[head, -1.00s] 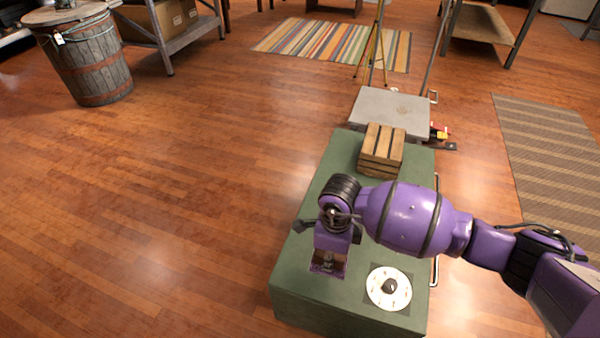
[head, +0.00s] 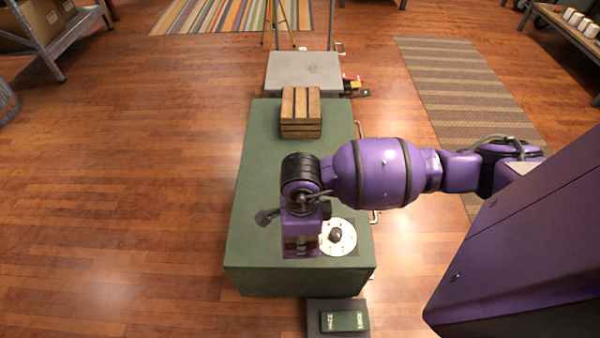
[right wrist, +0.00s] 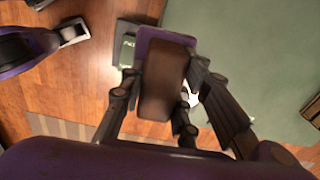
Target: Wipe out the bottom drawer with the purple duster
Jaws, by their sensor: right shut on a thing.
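My right gripper (head: 300,222) hangs over the near part of the green cabinet (head: 210,235)'s top. It is shut on the purple duster (head: 290,244), whose brown block sits between the fingers in the right wrist view (right wrist: 163,85), with a purple edge (right wrist: 150,38) beyond. I cannot tell whether the duster touches the cabinet top. Metal handles (head: 375,217) stick out from the cabinet's right side. The drawer fronts and the inside of the bottom drawer are hidden from above. My left gripper is not in view.
A white disc with a dark knob (head: 337,237) lies on the cabinet top beside the duster. A wooden crate (head: 301,128) stands at its far end. A grey platform (head: 303,72) is behind. A green book (head: 345,321) lies at the near end. Floor right of the cabinet is partly open.

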